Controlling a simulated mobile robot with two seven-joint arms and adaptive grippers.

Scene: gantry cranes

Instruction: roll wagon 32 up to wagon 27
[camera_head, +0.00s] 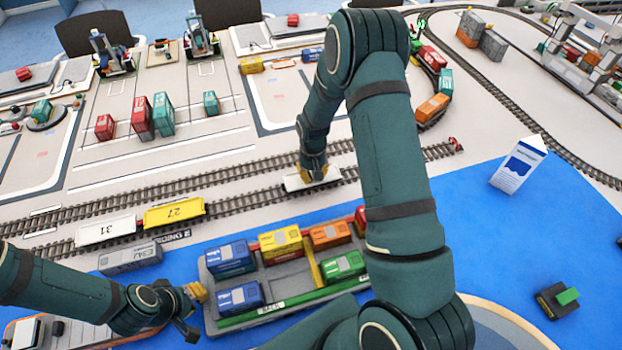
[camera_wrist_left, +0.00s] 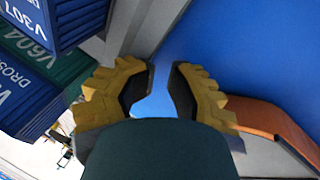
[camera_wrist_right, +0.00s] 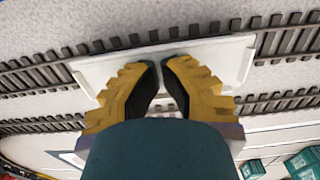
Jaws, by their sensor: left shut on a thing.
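Yellow wagon 27 (camera_head: 173,212) stands on the near track in the head view, with white wagon 31 at its left end. A white flat wagon (camera_head: 296,184) stands farther right on that track, with bare rail between it and wagon 27; I cannot read its number. My right gripper (camera_head: 315,173) points down at this wagon. The right wrist view shows its fingertips (camera_wrist_right: 161,64) close together over the wagon's white deck (camera_wrist_right: 225,52); contact is unclear. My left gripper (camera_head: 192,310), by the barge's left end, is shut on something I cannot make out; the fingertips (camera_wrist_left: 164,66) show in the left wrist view.
White wagon 31 (camera_head: 106,231) stands left of wagon 27. A grey container (camera_head: 130,258) lies in front of it. The barge (camera_head: 290,297) carries several coloured containers below the tracks. A second track (camera_head: 100,208) runs behind. My right arm hides part of the middle.

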